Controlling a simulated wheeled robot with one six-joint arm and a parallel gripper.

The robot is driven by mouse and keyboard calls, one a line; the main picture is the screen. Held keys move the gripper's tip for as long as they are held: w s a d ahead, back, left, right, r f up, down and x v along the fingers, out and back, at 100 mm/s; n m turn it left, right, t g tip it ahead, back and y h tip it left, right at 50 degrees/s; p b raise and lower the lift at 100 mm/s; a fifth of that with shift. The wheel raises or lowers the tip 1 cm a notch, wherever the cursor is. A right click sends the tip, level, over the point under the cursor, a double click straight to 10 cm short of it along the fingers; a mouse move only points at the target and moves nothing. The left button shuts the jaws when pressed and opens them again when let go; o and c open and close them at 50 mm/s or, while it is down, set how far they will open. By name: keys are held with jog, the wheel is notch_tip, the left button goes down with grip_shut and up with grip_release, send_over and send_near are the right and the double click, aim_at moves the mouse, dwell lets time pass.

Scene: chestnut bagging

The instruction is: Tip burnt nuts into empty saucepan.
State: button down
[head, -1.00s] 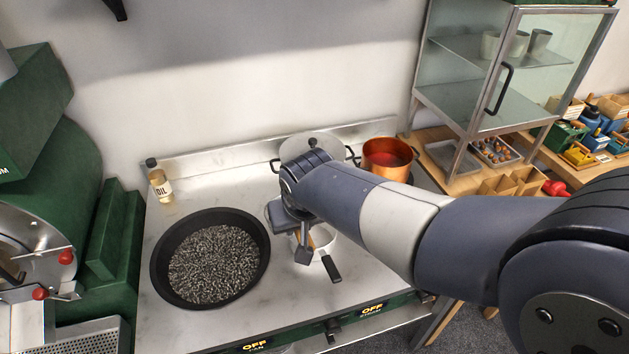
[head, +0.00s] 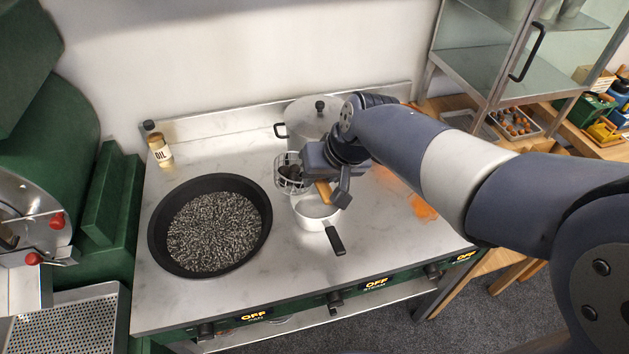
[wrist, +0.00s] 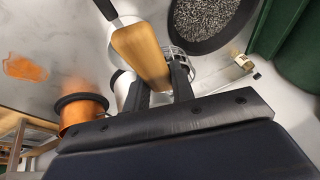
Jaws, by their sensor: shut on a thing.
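A wire basket (head: 290,174) with dark nuts in it hangs just left of my gripper, above the back left of the saucepan. Its wooden handle (head: 324,192) is in my gripper (head: 330,184), which is shut on it. The handle (wrist: 141,54) also shows large between the fingers in the wrist view, hiding part of the basket (wrist: 180,62). The white saucepan (head: 310,221) sits on the steel top with its black handle toward the front right. The visible part of its inside is pale and bare. My gripper covers some of its rim.
A wide black pan (head: 157,247) full of grey pellets is to the left. A lidded steel pot (head: 305,118) stands behind the basket. A copper pot (wrist: 84,112) shows in the wrist view. An oil bottle (head: 160,150) stands at the back left. The front right counter is clear.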

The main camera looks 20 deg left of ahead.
jog(key=w+d+f+m+g+y+b, duration=0.2)
jog(key=w+d+f+m+y+b, duration=0.1)
jog(key=d+f+y+b, duration=0.2)
jog(key=w+d+f+m+g+y+b, duration=0.3)
jog(key=d+f+y+b, duration=0.2)
jog(key=f+y+b, duration=0.4)
jog(key=y+b, duration=0.4)
jog(key=b, duration=0.3)
jog(key=shift+w+d, duration=0.3)
jog(key=shift+w, duration=0.05)
dwell(1.0)
jog(key=shift+f+m+y+b, duration=0.3)
jog(key=shift+m+b, duration=0.1)
jog(key=shift+b, duration=1.4)
jog(key=shift+r, duration=0.1)
